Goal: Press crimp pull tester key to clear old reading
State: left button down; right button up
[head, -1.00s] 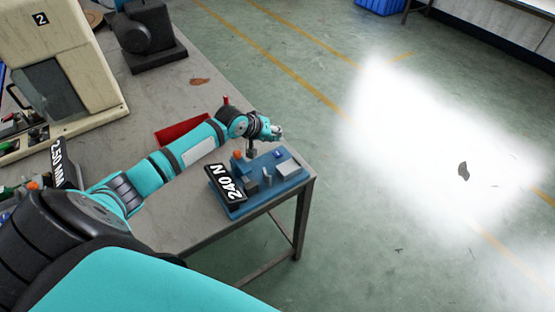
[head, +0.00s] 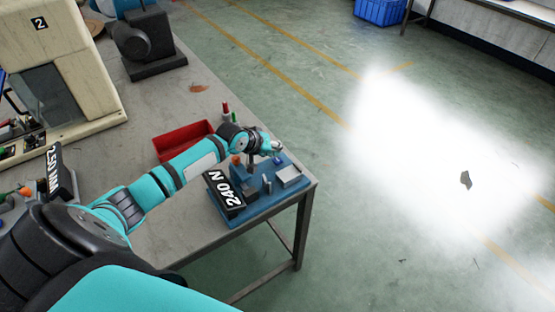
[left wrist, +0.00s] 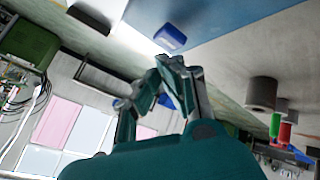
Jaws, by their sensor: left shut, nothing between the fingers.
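The crimp pull tester (head: 258,207) is a blue-based device at the table's right corner, with a black display reading "240 N" (head: 224,191). A small blue key (head: 279,160) shows on its far side. In the left wrist view the blue key (left wrist: 170,38) stands out just beyond my fingertips, with a small gap seen between. My left gripper (head: 274,147) is shut and empty, above the far side of the tester. It also shows in the left wrist view (left wrist: 168,66). The arm hides part of the tester's far side. My right gripper is not in view.
A red tray (head: 160,150) lies behind my left arm. Red- and green-topped items (head: 225,108) stand near my wrist. A "250" display (head: 55,172) and a beige machine (head: 70,70) are at left. Floor beyond the table's right edge is open.

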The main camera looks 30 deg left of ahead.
pick_arm(q)
jog(key=shift+f, duration=0.1)
dwell(0.7)
jog(key=shift+f, duration=0.3)
